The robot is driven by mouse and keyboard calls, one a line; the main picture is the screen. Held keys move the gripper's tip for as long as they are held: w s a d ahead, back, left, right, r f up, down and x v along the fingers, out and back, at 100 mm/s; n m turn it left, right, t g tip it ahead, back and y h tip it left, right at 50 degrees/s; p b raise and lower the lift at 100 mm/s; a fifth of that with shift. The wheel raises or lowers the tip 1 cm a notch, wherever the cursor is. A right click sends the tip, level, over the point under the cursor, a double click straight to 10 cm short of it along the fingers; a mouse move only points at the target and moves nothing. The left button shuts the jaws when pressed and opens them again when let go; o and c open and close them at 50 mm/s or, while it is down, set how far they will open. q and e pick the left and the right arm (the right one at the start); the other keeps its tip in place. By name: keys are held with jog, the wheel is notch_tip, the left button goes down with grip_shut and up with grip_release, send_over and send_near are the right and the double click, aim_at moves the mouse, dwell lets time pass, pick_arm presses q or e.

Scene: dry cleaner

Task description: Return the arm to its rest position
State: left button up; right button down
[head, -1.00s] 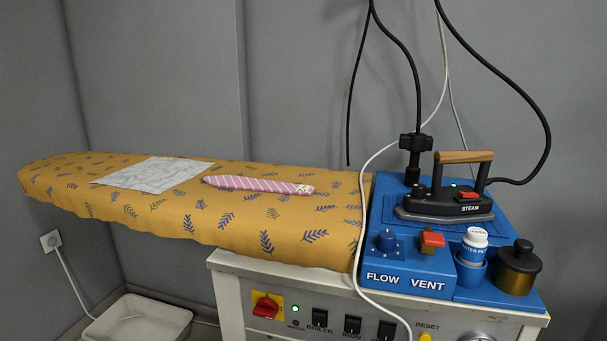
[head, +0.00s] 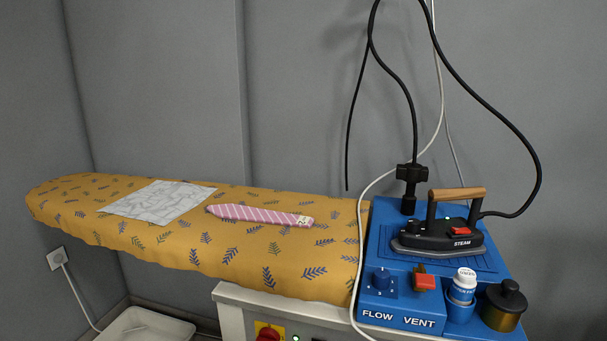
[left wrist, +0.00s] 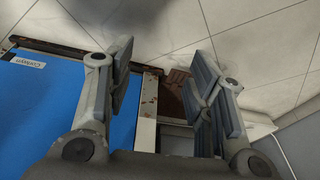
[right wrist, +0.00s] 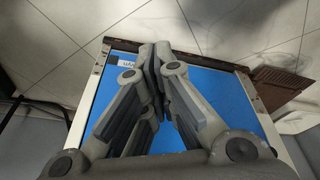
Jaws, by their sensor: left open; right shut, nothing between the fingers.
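Neither of my arms shows in the head view. In the left wrist view my left gripper (left wrist: 160,85) is open and empty, with its two fingers well apart above the floor and beside a blue panel (left wrist: 50,110). In the right wrist view my right gripper (right wrist: 157,55) is shut with its fingertips together and nothing between them. It is in front of a blue panel with a pale frame (right wrist: 235,105).
The yellow ironing board (head: 130,235) carries a grey-white cloth (head: 158,202) and a pink striped piece (head: 258,215). At right, the iron (head: 440,235) rests on the blue steam station (head: 390,320), near a white bottle (head: 463,285) and dark-lidded pot (head: 503,305). Cables hang above.

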pick_arm(q)
jog(key=s+a+f+p, duration=0.1)
jog(key=s+f+p, duration=0.2)
jog(key=s+p, duration=0.4)
jog(key=s+a+f+g+p, duration=0.1)
jog(key=s+a+f+p, duration=0.1)
jog(key=s+f+p, duration=0.2)
jog(key=s+p, duration=0.3)
jog(key=s, duration=0.5)
jog(key=shift+a+f+g, duration=0.15)
jog(key=shift+f+g, duration=0.15)
pick_arm(e)
jog(key=s+d+f, duration=0.1)
jog(key=s+f, duration=0.2)
jog(key=s, duration=0.6)
jog(key=s+d+f+g, duration=0.1)
jog(key=s+f, duration=0.3)
jog(key=s, duration=0.6)
jog(key=shift+d+f+g, duration=0.3)
jog(key=shift+d, duration=0.35)
